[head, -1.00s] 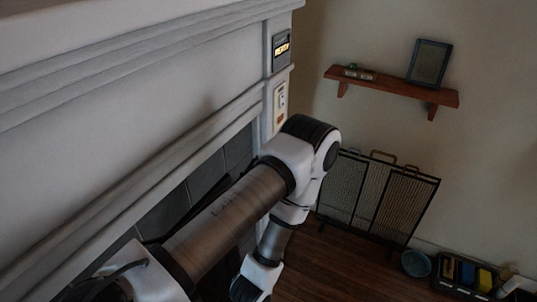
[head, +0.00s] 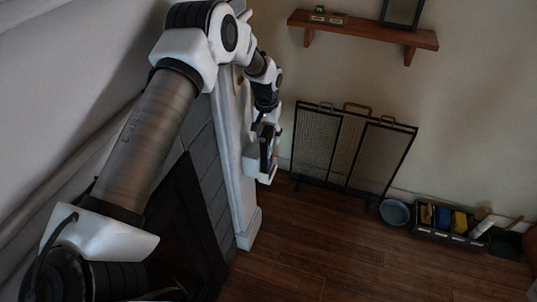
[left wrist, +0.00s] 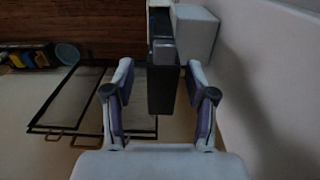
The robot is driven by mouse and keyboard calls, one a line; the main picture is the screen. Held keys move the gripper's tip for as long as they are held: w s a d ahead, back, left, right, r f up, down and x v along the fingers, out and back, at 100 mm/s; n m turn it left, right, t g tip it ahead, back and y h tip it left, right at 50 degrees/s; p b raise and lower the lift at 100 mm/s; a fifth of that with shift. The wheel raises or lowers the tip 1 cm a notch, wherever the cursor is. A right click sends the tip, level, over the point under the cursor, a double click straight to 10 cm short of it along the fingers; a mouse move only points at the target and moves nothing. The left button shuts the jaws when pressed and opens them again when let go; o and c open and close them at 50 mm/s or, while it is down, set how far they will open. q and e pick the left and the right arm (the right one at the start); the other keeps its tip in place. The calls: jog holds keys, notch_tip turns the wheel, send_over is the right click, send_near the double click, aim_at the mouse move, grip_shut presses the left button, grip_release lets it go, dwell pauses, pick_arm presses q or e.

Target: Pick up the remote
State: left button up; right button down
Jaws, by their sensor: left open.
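A dark, slab-shaped object that looks like the remote (left wrist: 162,92) stands in the left wrist view, with a paler section at its upper end. My left gripper (left wrist: 159,70) is open, with one finger on each side of it and visible gaps to both fingers. In the head view my left gripper (head: 268,132) is beside the white pillar, pointing down, and the dark remote (head: 265,152) shows small at its tip. A white box (left wrist: 196,33) sits close to the remote by the wall; whether they touch is unclear. My right gripper is not in view.
A folding mesh screen (head: 350,150) stands against the back wall. A wooden shelf (head: 365,29) is above it. A blue bowl (head: 395,212) and a compartmented box (head: 450,237) are on the floor at right. The wooden floor (head: 320,245) in the middle is clear.

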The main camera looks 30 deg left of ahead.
aim_at(267, 156)
pick_arm(q)
jog(key=f, duration=0.4)
jog(key=shift+w+a+f, duration=0.1)
jog(key=shift+a+f, duration=0.1)
jog(key=shift+f, duration=0.2)
jog(key=shift+r, duration=0.15)
jog(key=shift+c, duration=1.4)
grip_shut()
jog(key=shift+d, duration=0.1)
